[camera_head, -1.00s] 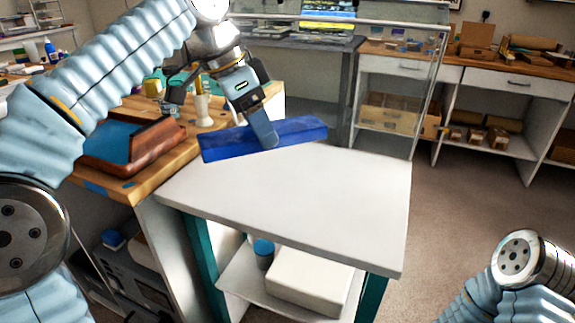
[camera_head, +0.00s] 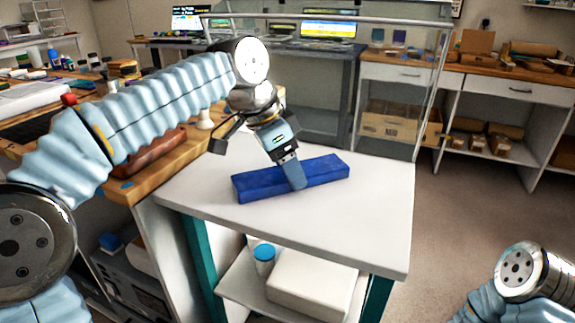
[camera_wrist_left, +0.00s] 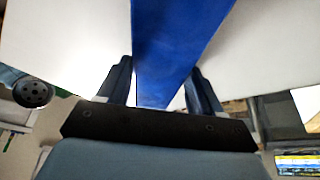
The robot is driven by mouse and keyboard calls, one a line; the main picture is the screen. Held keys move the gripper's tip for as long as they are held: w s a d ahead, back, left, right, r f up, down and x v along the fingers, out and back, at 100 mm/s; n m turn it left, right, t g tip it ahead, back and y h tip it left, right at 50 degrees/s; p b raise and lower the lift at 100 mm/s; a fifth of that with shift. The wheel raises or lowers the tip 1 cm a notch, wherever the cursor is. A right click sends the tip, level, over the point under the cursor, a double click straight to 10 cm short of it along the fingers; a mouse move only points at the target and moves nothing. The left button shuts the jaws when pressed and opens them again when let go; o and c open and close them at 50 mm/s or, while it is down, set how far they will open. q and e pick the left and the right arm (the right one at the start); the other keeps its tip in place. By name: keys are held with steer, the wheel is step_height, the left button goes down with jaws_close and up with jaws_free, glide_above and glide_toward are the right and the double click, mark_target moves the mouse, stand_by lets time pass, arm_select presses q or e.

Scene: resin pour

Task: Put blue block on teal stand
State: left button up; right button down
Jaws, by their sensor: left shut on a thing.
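The blue block (camera_head: 325,171) is a long dark-blue bar over the white top of the teal-legged stand (camera_head: 340,225). My left gripper (camera_head: 298,183) is shut on the block near its middle, with one finger showing on the near side. In the left wrist view the block (camera_wrist_left: 178,45) runs between the two fingers (camera_wrist_left: 158,88). I cannot tell whether the block touches the white top or hangs just above it. My right gripper is out of view; only part of my right arm shows at the lower right.
A wooden bench (camera_head: 143,186) with a brown tray (camera_head: 150,152) adjoins the stand on the left. The stand's lower shelf holds a white box (camera_head: 312,288) and a blue-lidded jar (camera_head: 264,258). Open floor (camera_head: 470,210) lies to the right. The front of the white top is clear.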

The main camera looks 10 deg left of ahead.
arm_select(q)
steer(key=o, duration=1.4)
steer(key=p+v, duration=0.3)
steer(key=v, duration=0.9)
steer(key=shift+w+r, duration=0.1)
